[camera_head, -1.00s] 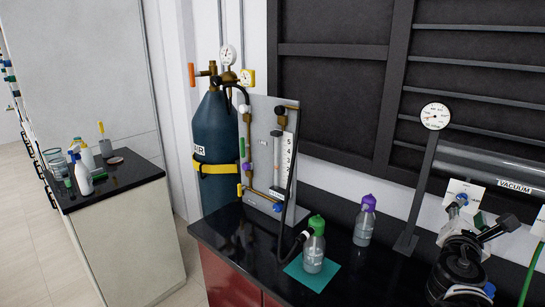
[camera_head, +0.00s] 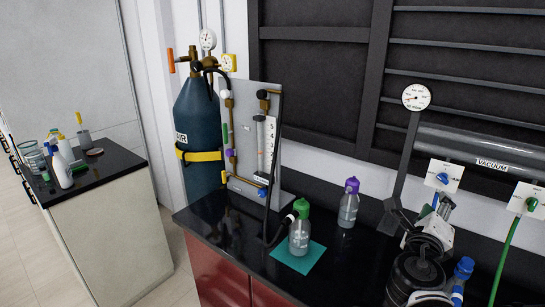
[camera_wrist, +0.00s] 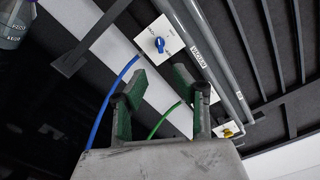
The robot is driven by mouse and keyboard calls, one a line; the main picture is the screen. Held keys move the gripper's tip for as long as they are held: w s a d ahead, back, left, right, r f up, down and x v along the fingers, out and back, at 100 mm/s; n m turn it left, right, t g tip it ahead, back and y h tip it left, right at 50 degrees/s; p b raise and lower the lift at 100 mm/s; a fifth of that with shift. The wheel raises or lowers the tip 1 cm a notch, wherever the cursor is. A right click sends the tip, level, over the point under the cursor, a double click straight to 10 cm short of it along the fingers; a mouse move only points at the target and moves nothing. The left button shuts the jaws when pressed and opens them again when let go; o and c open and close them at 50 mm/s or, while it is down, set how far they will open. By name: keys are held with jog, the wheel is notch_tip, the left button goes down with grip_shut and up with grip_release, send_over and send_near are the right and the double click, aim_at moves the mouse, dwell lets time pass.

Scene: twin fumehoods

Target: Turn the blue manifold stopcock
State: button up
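A blue stopcock knob (camera_head: 443,178) sits on a white plate below the vacuum pipe at the right. It also shows in the wrist view (camera_wrist: 160,44), beyond my fingertips. Another blue knob (camera_head: 262,192) is low on the grey flowmeter panel (camera_head: 242,120); I cannot tell for certain which one the task names. My gripper (camera_wrist: 170,86) is open and empty, its two dark green-grey fingers spread and apart from the plate. In the head view my gripper (camera_head: 441,208) is just below the right-hand blue knob.
The vacuum pipe (camera_head: 490,163) runs along the wall. A gauge stand (camera_head: 403,160) rises left of the plate. A green hose (camera_head: 505,255) hangs to the right; a blue hose (camera_wrist: 112,88) curves near my left finger. Purple-capped (camera_head: 348,208) and green-capped (camera_head: 299,235) bottles stand on the counter.

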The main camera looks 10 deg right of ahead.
aim_at(442, 180)
jog(key=x, duration=1.3)
jog(key=shift+w+d, duration=0.15)
jog(key=shift+d, duration=0.1)
grip_shut()
